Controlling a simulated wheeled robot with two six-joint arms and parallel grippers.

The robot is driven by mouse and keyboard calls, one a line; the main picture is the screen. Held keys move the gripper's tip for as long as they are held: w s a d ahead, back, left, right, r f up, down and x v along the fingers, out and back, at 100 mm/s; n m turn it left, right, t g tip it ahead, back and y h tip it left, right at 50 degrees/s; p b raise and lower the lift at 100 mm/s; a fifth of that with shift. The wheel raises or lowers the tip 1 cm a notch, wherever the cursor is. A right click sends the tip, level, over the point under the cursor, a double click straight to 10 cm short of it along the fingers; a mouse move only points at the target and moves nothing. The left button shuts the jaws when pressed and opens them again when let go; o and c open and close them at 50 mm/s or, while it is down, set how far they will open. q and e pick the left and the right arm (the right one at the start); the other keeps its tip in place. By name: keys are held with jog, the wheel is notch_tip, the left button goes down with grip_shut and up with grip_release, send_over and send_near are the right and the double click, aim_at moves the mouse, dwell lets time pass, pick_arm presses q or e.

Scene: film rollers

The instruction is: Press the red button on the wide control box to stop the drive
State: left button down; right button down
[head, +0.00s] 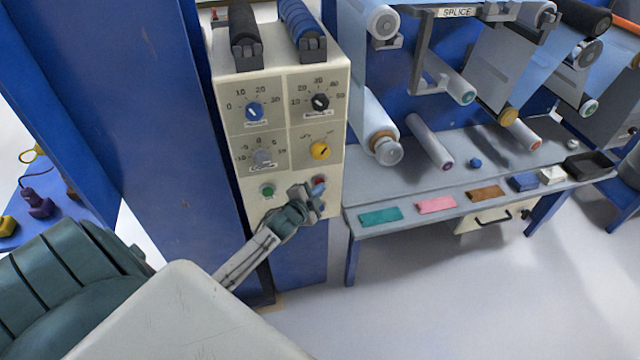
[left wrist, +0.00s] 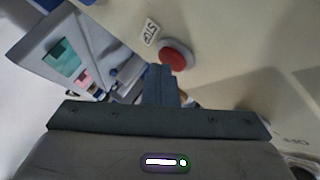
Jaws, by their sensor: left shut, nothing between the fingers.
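The wide control box (head: 277,130) is cream coloured, with several dials on its front. The red button (head: 319,181) is at its lower right, partly hidden by my left gripper (head: 315,194). In the left wrist view the red button (left wrist: 175,54) is a round cap in a grey collar, next to a STOP label (left wrist: 150,30). My left gripper (left wrist: 160,72) is shut and empty, its fingertips close to the lower left edge of the button. I cannot tell whether they touch it. A green button (head: 267,191) is to the left on the same box. My right gripper is not in view.
A grey bench (head: 400,178) with coloured pieces and film rollers stands to the right of the box. The floor (head: 440,290) in front of the bench is clear.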

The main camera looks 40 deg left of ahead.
pick_arm(q)
jog(key=shift+s+d, duration=0.5)
jog(key=shift+d, duration=0.1)
jog(key=shift+s+d, duration=0.1)
jog(key=shift+s+d, duration=1.55)
jog(key=shift+d, duration=0.25)
jog(key=s+f+n+g, duration=0.2)
jog(key=s+f, duration=0.4)
jog(key=f, duration=0.4)
jog(key=s+f+n+g, duration=0.25)
jog(key=s+f, duration=0.35)
jog(key=f, duration=0.4)
jog(key=s+f+n+g, duration=0.1)
jog(key=s+f+g, duration=0.2)
jog(key=s+f, duration=0.5)
jog(key=s+d+f+n+g, duration=0.1)
jog(key=s+f+g, duration=0.1)
jog(key=s+f, duration=0.4)
jog(key=s+d+f+n+g, duration=0.2)
jog(key=s+f, duration=0.4)
jog(key=s, duration=0.6)
jog(key=s+d+f+n+g, duration=0.1)
jog(key=s+f, duration=0.4)
jog(key=s, duration=0.5)
jog(key=shift+d+f+n+g+h, duration=0.15)
jog(key=shift+f+n+g+h, duration=0.2)
jog(key=shift+g, duration=0.5)
